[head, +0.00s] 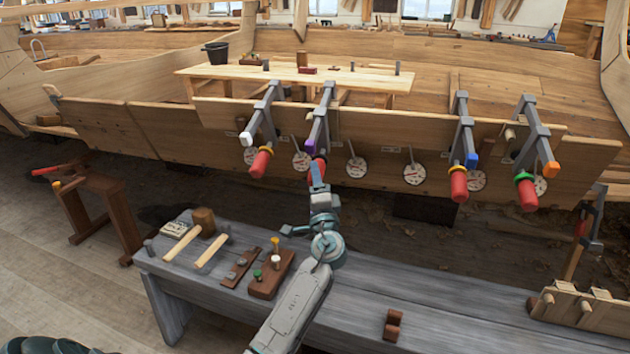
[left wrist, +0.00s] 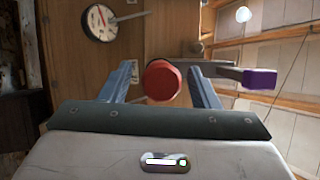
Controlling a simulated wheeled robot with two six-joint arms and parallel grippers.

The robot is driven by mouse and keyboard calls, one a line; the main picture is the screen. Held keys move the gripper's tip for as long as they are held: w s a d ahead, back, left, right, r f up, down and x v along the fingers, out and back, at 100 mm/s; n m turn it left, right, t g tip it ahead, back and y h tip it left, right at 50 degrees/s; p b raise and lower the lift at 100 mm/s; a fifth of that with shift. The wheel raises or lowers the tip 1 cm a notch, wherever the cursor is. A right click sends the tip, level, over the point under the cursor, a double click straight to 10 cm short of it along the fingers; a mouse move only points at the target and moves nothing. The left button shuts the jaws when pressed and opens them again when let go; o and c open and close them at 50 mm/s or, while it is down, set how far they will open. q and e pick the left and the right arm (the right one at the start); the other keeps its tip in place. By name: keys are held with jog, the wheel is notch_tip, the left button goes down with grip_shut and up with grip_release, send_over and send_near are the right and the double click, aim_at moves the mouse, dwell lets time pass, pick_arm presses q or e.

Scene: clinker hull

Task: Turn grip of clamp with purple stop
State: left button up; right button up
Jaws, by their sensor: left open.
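The clamp with the purple stop (head: 311,143) hangs on the hull's upper plank, second from the left. Its grey frame (head: 323,108) hooks over the edge, and its red grip (head: 317,162) is mostly hidden behind my left gripper (head: 318,185). In the left wrist view, the round end of the red grip (left wrist: 162,79) shows between my two blue-grey fingers. The fingers are open, one on each side, with visible gaps to the grip. The purple stop (left wrist: 260,79) is to the right there. A dial gauge (left wrist: 101,20) is at upper left. My right gripper is not in view.
Other red-gripped clamps have white (head: 246,139), blue (head: 473,160) and orange (head: 552,169) stops. Round gauges (head: 357,167) line the plank. A grey bench (head: 440,305) below holds mallets (head: 203,220) and small wooden blocks (head: 393,325).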

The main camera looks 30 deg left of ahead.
pick_arm(q)
jog(key=b+v, duration=0.2)
jog(key=v, duration=0.8)
jog(key=shift+d, duration=0.2)
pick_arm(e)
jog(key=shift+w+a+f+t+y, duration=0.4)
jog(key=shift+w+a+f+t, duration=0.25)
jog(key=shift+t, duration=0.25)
pick_arm(q)
jog(key=shift+s+f, duration=0.1)
jog(key=shift+s, duration=0.05)
